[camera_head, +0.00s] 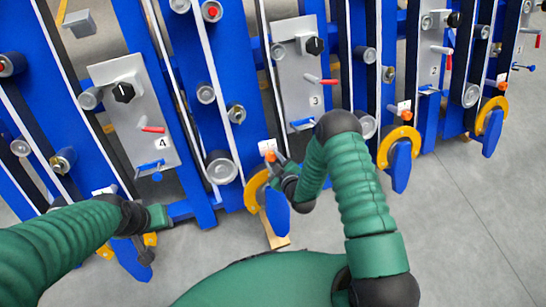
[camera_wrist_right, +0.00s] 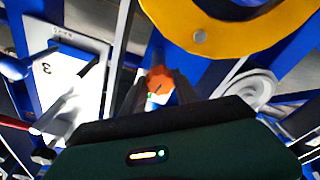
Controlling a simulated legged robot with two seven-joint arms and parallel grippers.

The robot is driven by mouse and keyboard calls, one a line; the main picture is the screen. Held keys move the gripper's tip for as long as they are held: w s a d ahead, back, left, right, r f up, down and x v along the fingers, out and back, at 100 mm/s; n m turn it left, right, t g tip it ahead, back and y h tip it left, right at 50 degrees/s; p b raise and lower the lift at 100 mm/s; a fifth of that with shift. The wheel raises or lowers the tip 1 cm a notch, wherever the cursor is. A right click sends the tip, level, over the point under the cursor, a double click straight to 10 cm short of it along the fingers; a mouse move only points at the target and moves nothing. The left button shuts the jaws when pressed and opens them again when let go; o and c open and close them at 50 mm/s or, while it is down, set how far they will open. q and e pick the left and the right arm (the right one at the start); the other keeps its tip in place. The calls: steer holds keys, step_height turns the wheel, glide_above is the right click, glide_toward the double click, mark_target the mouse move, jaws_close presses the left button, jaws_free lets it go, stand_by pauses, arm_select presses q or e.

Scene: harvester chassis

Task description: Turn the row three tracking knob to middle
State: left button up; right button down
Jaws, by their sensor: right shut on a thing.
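A small orange knob (camera_head: 270,156) sits on a white plate above a yellow curved guard (camera_head: 253,190), at the lower end of the row with the panel marked 3 (camera_head: 299,70). My right gripper (camera_head: 276,164) reaches it from the right. In the right wrist view the orange knob (camera_wrist_right: 158,79) is between the two dark fingertips, and the gripper (camera_wrist_right: 160,88) is shut on it. Its exact setting cannot be read. The panel also has a black rotary knob (camera_head: 314,46) and a red lever (camera_head: 321,81). My left gripper (camera_head: 145,262) is low at left, its fingers unclear.
The panel marked 4 (camera_head: 135,115) is at left, with a black knob (camera_head: 123,92) and red lever. The panel marked 2 (camera_head: 432,50) is at right, with another orange knob (camera_head: 406,114) below it. Blue frame bars surround the rows. Grey floor (camera_head: 460,230) is clear at lower right.

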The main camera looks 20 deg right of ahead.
steer(key=shift+n+p, duration=0.35)
steer(key=shift+n, duration=0.55)
steer(key=c, duration=0.9)
jaws_free()
steer(key=shift+c, duration=0.2)
steer(key=shift+s, duration=0.15)
steer(key=p+v, duration=0.5)
steer(key=v, duration=1.1)
steer(key=shift+s+d+r, duration=0.15)
steer(key=shift+s+r, duration=0.05)
